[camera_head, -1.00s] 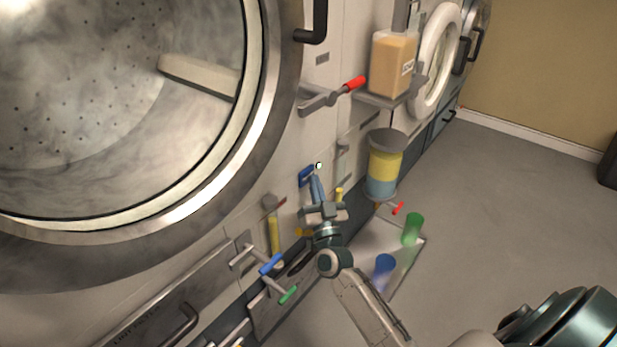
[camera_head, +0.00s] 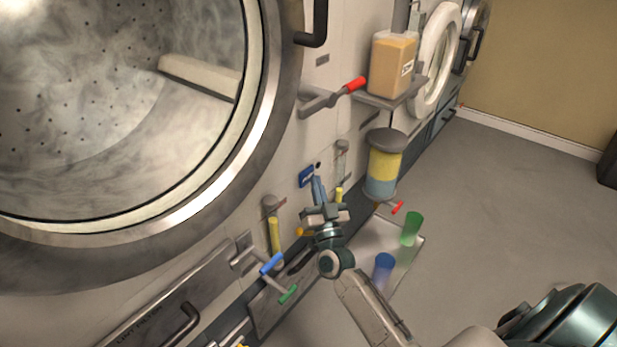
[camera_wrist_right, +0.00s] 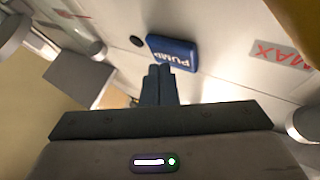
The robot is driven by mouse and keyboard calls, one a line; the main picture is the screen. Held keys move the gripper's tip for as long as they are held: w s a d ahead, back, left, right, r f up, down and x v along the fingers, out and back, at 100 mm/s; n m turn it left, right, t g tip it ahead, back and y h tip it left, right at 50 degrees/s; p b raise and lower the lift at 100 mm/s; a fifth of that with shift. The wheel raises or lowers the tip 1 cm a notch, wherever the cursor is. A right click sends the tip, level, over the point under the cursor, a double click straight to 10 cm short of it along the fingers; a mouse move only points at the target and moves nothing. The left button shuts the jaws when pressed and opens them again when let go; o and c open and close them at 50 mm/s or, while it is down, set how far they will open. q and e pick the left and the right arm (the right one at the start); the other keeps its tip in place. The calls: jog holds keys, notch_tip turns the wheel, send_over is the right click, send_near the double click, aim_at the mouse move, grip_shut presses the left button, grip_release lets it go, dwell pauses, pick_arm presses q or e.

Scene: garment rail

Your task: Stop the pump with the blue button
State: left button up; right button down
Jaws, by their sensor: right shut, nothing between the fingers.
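The blue button (camera_head: 306,176) is on the pale machine front, right of the big round door. In the right wrist view the blue button (camera_wrist_right: 172,50) carries the word PUMP. My right gripper (camera_head: 317,183) is shut and empty, its fingertips just below and right of the button. In the wrist view my right gripper's fingertips (camera_wrist_right: 158,70) reach the button's near edge; I cannot tell whether they touch it. A small round lamp (camera_head: 318,165) beside the button is dark, and it also shows dark in the wrist view (camera_wrist_right: 136,40). My left gripper is not in view.
A red-tipped lever (camera_head: 335,94) sticks out above. A yellow and blue container (camera_head: 384,168) hangs to the right. Yellow-filled tube (camera_head: 275,242) and blue-handled valve (camera_head: 268,264) are lower left. A tray (camera_head: 408,262) holds green and blue cups.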

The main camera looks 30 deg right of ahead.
jog(key=shift+s+d+p, duration=0.4)
jog(key=shift+s+p, duration=0.15)
jog(key=shift+s, duration=0.35)
jog(key=shift+s+d+p, duration=0.35)
jog(key=shift+s+p, duration=0.15)
jog(key=shift+s, duration=0.45)
jog(key=shift+s+d+p, duration=0.4)
jog(key=shift+s+p, duration=0.15)
jog(key=shift+s, duration=0.35)
